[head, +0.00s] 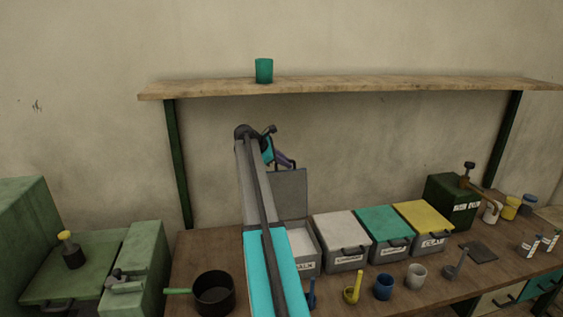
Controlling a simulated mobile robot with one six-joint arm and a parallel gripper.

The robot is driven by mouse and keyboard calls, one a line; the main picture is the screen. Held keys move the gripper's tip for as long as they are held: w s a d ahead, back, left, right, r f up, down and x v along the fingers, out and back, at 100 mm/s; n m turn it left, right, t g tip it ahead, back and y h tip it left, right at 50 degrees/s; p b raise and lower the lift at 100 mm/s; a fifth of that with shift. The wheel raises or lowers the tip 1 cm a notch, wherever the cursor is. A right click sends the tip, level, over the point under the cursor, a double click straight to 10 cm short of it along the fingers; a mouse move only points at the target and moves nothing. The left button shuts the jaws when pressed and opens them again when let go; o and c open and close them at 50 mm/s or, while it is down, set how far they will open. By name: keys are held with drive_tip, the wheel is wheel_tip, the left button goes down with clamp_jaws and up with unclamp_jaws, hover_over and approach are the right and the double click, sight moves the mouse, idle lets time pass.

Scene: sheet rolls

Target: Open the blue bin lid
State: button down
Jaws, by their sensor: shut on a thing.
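The leftmost bin (306,264) in the row has its lid (289,193) raised to about upright, with its grey underside toward me. The lid's top face is turned away, so I cannot see whether it is blue. My gripper (288,164) is at the lid's upper edge and shut on it; the fingertips are small and partly hidden. My arm crosses the left side of this bin.
Closed bins with white (341,226), teal (383,221) and yellow (423,214) lids stand to the right. A shelf (350,87) with a teal cup (264,70) runs above. A pot (214,292) and several small cups stand along the front of the bench.

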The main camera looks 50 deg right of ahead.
drive_tip(key=c, duration=1.8)
unclamp_jaws()
drive_tip(key=shift+s+d+f, duration=0.1)
drive_tip(key=shift+s+d, duration=0.2)
drive_tip(key=shift+s, duration=0.2)
drive_tip(key=shift+a, duration=0.25)
drive_tip(key=shift+w+a+r+b, duration=0.25)
drive_tip(key=shift+a+r+b, duration=0.1)
drive_tip(key=shift+b, duration=0.15)
drive_tip(key=b+v, duration=0.2)
drive_tip(key=v, duration=0.4)
drive_tip(key=b+v, duration=0.2)
drive_tip(key=v, duration=0.5)
drive_tip(key=shift+w+r, duration=0.15)
drive_tip(key=shift+w, duration=0.1)
